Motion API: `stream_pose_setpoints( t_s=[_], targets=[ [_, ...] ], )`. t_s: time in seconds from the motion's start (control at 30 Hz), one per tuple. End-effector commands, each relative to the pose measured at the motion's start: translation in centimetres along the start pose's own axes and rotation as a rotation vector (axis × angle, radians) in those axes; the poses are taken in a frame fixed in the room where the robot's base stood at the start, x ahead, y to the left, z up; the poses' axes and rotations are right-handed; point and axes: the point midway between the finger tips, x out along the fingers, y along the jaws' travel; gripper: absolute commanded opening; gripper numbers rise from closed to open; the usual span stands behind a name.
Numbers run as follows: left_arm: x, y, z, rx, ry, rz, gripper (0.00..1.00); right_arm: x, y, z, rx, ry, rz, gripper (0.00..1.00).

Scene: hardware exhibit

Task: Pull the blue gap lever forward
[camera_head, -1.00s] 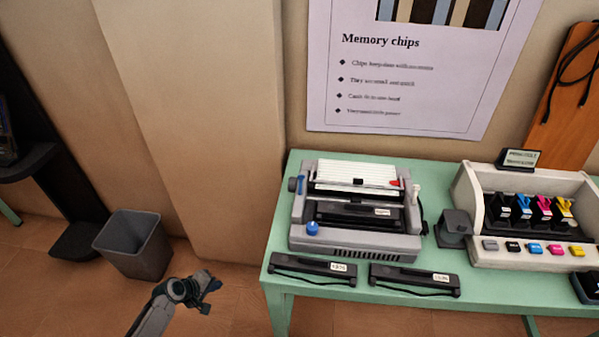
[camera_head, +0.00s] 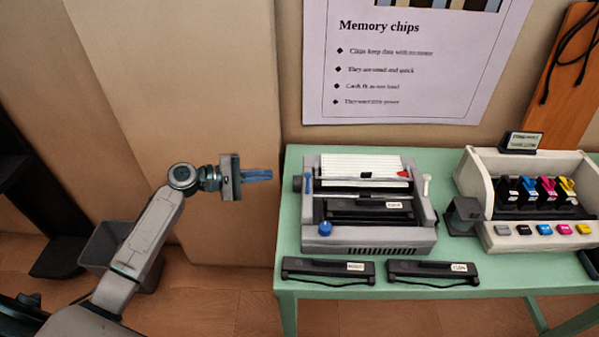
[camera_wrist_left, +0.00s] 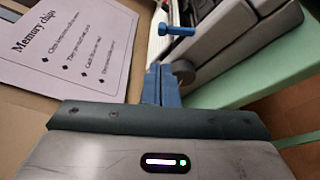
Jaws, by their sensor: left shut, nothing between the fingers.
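The blue gap lever (camera_head: 308,184) stands upright on the left side of the grey printer (camera_head: 368,249), near its dark side knob (camera_head: 297,183). The lever also shows in the left wrist view (camera_wrist_left: 178,30), just beyond my fingertips. My left gripper (camera_head: 271,175) is shut and empty, its blue fingers pointing right toward the lever. In the head view a small gap lies between the fingertips and the printer. The fingers show at the middle of the left wrist view (camera_wrist_left: 162,85). My right gripper is in neither view.
A blue round knob (camera_head: 325,229) sits at the printer's front left. Two black cartridges (camera_head: 327,271) (camera_head: 433,272) lie in front on the green table (camera_head: 290,225). A colour-ink unit (camera_head: 480,185) stands to the right. A bin (camera_head: 100,245) stands on the floor.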

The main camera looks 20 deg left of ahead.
Motion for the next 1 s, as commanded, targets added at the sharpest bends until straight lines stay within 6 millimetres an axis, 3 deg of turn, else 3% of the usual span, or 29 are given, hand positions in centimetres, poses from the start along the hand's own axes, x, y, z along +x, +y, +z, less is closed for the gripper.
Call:
stream_pose_setpoints(
  t_s=[0.27, 0.7, 1.0],
  targets=[
    [1.7, 0.2, 0.1, -0.001, -0.001, 0.004, 0.00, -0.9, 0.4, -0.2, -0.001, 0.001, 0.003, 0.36],
    [8.6, 0.2, 0.1, -0.001, 0.001, 0.002, 0.00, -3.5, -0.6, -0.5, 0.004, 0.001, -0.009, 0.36],
    [10.1, -0.1, -0.1, 0.001, 0.002, 0.000, 0.00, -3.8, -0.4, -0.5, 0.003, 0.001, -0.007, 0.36]
  ],
)
